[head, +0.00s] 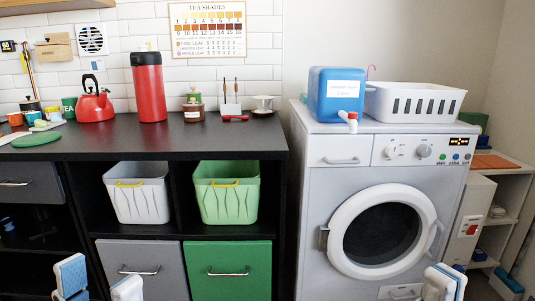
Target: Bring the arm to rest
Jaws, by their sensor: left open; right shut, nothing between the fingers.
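My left gripper (98,284) is at the bottom left of the head view, with two white-and-blue fingers spread apart and nothing between them. It shows in front of the lower cabinet fronts. My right gripper (444,282) is at the bottom right, in front of the lower part of the washing machine (308,220). Its fingers are together, with nothing seen held. Both grippers are cut off by the bottom edge, and most of both arms is out of view.
A dark counter (230,140) carries a red kettle (95,105), a red canister (148,92) and small items. Bins, grey (137,195) and green (226,195), stand in the shelf below. A blue container (335,95) and white basket (415,103) top the washer.

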